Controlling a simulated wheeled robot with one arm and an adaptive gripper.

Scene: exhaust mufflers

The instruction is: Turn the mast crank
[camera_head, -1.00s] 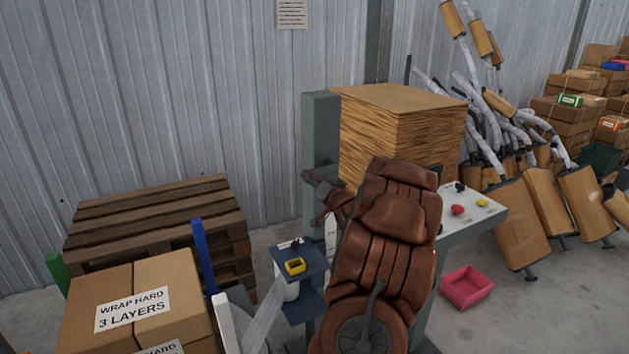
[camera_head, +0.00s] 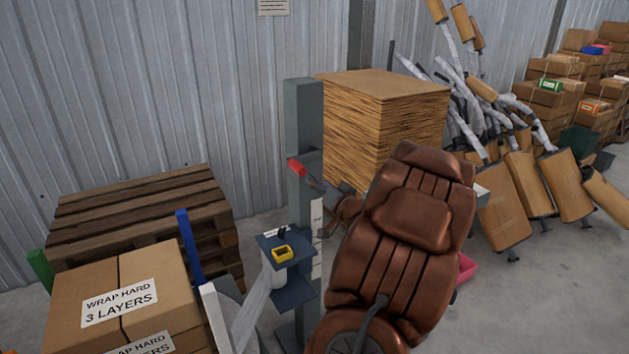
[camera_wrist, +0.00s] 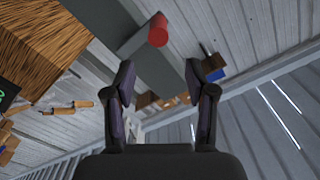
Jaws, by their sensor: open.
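The grey mast (camera_head: 303,105) stands upright left of the stack of brown sheets. Its crank shows as a red handle (camera_head: 297,167) at the mast's front left side. In the wrist view the red handle (camera_wrist: 158,30) sits beyond the fingertips, roughly centred between them, with the mast (camera_wrist: 172,62) behind it. My gripper (camera_head: 318,186) is just right of and slightly below the handle in the head view. In the wrist view my gripper (camera_wrist: 160,75) is open and empty, its two fingers apart. The rest of the crank is hard to make out.
A stack of brown sheets (camera_head: 385,110) is close behind my arm. Boxes (camera_head: 190,270) and a wooden pallet (camera_head: 150,210) are left. Wrapped mufflers (camera_head: 505,200) lean at right.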

